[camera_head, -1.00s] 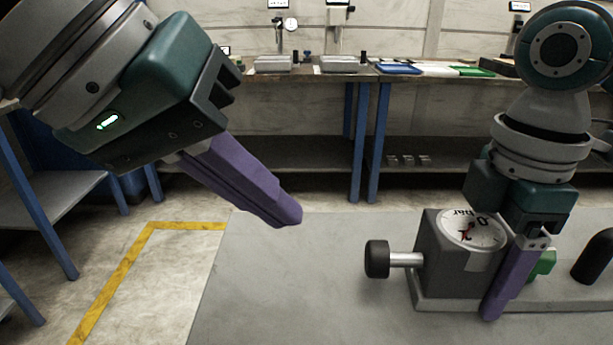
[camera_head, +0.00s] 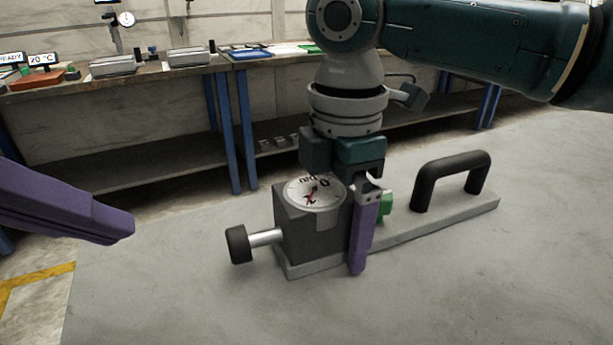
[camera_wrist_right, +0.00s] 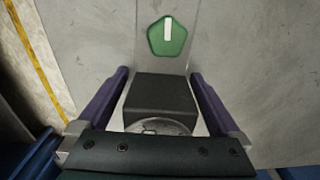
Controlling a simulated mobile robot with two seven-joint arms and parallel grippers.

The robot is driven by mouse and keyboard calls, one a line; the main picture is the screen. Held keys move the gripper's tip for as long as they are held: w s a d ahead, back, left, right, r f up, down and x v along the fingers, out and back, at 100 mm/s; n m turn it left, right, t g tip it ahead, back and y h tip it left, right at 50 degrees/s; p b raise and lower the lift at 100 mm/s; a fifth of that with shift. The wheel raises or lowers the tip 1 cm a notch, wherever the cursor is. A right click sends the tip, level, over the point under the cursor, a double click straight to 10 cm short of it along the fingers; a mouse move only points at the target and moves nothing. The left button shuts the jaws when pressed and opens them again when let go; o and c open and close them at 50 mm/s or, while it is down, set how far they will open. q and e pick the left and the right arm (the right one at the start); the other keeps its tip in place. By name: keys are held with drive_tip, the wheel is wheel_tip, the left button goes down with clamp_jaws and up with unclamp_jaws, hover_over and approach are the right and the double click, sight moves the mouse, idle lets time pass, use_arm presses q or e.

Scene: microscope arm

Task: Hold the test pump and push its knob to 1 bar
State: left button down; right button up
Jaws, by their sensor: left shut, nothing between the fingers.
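The test pump (camera_head: 308,240) is a dark grey block on a light base plate, with a round white dial (camera_head: 315,193) on top. The dial appears upside down; its red needle's reading is too small to tell. A black knob (camera_head: 238,245) on a silver rod sticks out of the block's left side. My right gripper (camera_head: 357,262) points down over the pump.
The base plate (camera_head: 430,222) extends right, with a green marked piece (camera_head: 386,204) and a black handle (camera_head: 450,178). The grey surface (camera_head: 180,290) around the knob is clear. Workbenches (camera_head: 130,78) with instruments stand behind. A yellow line (camera_head: 35,280) marks the floor.

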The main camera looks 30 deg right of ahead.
wheel_tip(320, 180, up, 12)
drive_tip(key=shift+f, duration=0.1)
drive_tip(key=shift+s+a, duration=0.1)
idle(0.4)
